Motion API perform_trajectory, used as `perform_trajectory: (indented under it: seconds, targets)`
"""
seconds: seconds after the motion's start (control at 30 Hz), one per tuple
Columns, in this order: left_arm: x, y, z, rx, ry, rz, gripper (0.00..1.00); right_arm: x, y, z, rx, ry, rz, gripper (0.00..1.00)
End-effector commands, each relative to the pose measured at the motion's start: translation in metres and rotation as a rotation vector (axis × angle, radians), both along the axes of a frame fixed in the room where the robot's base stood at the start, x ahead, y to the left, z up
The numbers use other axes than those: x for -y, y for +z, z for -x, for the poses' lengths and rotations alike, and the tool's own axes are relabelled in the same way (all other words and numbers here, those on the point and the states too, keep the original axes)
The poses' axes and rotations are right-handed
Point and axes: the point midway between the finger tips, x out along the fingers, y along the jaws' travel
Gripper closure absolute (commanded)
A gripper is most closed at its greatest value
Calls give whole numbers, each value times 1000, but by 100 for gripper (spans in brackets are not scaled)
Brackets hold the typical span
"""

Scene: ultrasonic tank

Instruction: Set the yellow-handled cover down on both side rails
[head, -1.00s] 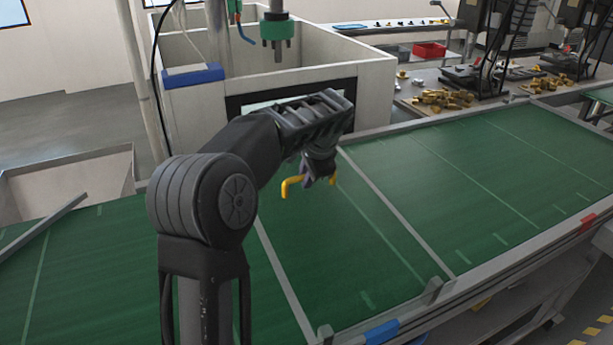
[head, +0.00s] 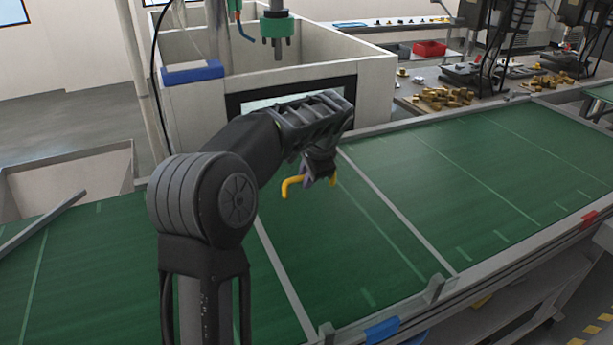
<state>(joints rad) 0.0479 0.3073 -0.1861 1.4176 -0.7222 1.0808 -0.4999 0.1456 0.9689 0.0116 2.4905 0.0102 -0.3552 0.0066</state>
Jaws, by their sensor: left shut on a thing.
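My left gripper (head: 318,172) points down over the green surface, right of the picture's middle. It is shut on the yellow handle (head: 291,186) of the cover, and a bent yellow end sticks out to its left. The cover's panel cannot be told apart from the green surface. Two grey strips (head: 400,222) cross that surface below the handle. The near side rail (head: 508,266) runs along the front, and the far side rail (head: 440,117) along the back. Whether the cover touches either rail cannot be told. My right gripper is out of view.
A white open-topped tank (head: 370,85) stands behind the far rail. Brass parts (head: 440,98) and a red bin (head: 430,49) are on a bench at back right. A grey hopper (head: 75,182) is at left. The green surface (head: 490,165) at right is clear.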

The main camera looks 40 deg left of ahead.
Motion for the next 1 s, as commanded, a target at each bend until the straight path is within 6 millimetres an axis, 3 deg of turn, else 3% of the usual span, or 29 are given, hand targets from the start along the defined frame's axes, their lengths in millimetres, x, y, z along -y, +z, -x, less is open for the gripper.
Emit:
perform_trajectory:
  seconds: [1.0]
  targets:
    - [0, -16, -1, 4, -1, -2, 100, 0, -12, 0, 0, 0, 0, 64]
